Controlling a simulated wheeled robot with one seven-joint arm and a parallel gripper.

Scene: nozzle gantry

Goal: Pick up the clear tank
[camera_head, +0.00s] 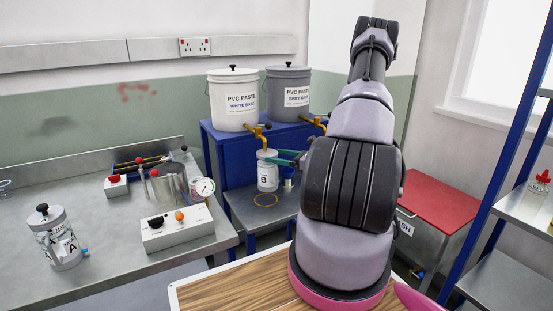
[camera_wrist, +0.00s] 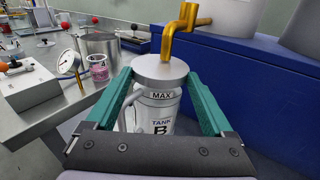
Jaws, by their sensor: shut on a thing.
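Tank B (camera_head: 267,180) is a small pale cylinder with a lid and a "B" label, on the small low shelf by the blue stand, below a brass tap. In the wrist view tank B (camera_wrist: 161,112) shows its "MAX" and "TANK B" markings and a side handle. My gripper (camera_wrist: 160,78) has its green fingers on either side of tank B, just under the lid, and is shut on it. In the head view my gripper (camera_head: 280,158) is partly hidden by my arm. Tank A (camera_head: 60,240), clear-walled with a black-knobbed lid, stands on the left bench. I cannot tell whether tank B has left the shelf.
The brass tap (camera_wrist: 178,32) hangs close above tank B's lid. White (camera_head: 232,112) and grey (camera_head: 288,78) PVC paste buckets sit on the blue stand (camera_head: 236,150). A metal pot (camera_head: 170,184), gauge (camera_head: 203,188) and control box (camera_head: 178,228) occupy the left bench. A red-topped cabinet (camera_head: 440,202) stands right.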

